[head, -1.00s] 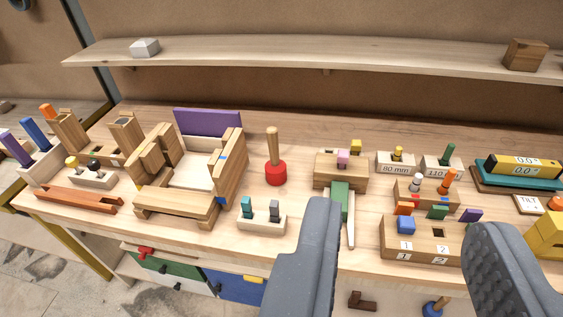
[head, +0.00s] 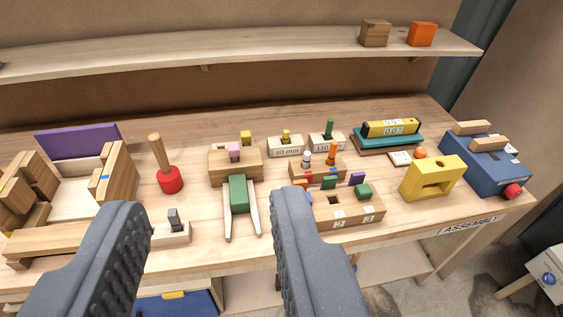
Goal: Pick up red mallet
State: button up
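The red mallet (head: 170,180) stands upright on the workbench, its red head down and its wooden handle pointing up with a slight tilt in the picture. It is left of centre in the head view, between the wooden box with the purple board and the wooden block with the green piece. My gripper (head: 203,207) is open and empty, its two grey fingers wide apart in the foreground. The mallet appears beyond the fingers, nearer the left one, and is not touched.
A small pale block with a grey peg (head: 172,231) stands in front of the mallet. The wooden box with purple board (head: 78,140) is left. A wooden block with a green piece (head: 237,195) is right. A yellow block (head: 432,178) and blue box (head: 487,168) stand farther right.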

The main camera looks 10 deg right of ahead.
aim_at(169, 177)
jog(key=k, duration=0.6)
jog(key=z, duration=0.2)
jog(key=i, duration=1.75)
jog(key=u, duration=0.9)
